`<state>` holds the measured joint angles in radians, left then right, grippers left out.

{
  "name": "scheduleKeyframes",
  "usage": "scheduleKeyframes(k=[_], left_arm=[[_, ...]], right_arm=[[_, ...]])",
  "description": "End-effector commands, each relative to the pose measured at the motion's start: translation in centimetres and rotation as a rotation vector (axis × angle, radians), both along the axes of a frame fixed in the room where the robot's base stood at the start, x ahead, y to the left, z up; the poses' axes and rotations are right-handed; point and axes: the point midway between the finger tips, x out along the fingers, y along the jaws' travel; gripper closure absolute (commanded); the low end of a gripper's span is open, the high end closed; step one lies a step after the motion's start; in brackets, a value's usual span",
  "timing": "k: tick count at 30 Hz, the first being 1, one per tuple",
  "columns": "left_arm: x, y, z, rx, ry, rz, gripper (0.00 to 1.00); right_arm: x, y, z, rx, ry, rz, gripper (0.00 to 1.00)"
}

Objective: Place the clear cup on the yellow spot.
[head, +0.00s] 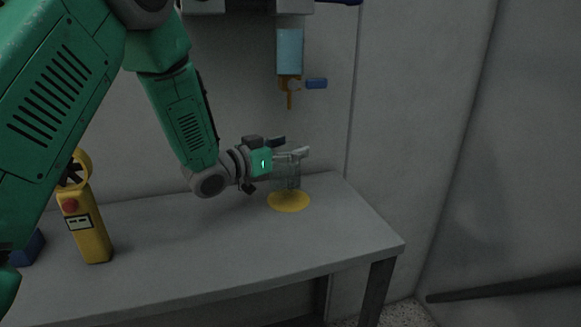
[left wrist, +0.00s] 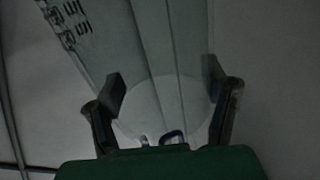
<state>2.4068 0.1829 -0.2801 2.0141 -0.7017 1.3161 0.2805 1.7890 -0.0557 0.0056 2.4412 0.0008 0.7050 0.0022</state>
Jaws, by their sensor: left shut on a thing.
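The clear cup (head: 287,174) is see-through and upright, at the far right part of the table. My left gripper (head: 290,149) is shut on the cup from its left side, near its upper part. The yellow spot (head: 289,203) is a flat round patch on the table, directly below the cup in the head view. I cannot tell whether the cup's base touches the spot or hangs just above it. In the left wrist view the cup (left wrist: 165,60) fills the space between the two fingers (left wrist: 163,105). My right gripper is not in view.
A yellow pendant with a red button (head: 85,225) stands at the table's left. A dispenser with a light blue tank (head: 290,52) and nozzle hangs on the wall above the cup. The grey table (head: 215,245) is clear in front.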

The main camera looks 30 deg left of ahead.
Motion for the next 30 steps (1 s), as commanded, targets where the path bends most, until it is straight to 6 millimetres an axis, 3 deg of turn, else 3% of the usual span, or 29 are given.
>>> scheduleKeyframes(k=[7,16,17,18,19,30], left_arm=[[0.0,-0.2,-3.4,0.000,0.002,-0.003,0.61],[0.0,0.4,-3.6,-0.007,-0.001,-0.001,0.61],[0.0,0.4,-3.7,-0.007,-0.001,-0.001,0.29],[0.0,0.3,-3.6,-0.004,-0.001,-0.001,0.15],[0.0,0.2,-3.6,-0.004,0.000,-0.002,0.08],[-0.2,0.0,-3.3,-0.001,0.001,-0.002,0.08]], right_arm=[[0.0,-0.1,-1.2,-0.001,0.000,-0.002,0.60],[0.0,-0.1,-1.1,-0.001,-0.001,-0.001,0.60],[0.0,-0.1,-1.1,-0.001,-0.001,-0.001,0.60],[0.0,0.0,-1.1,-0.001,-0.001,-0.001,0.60],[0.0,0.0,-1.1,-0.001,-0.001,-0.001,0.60],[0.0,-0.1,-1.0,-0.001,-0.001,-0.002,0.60]])
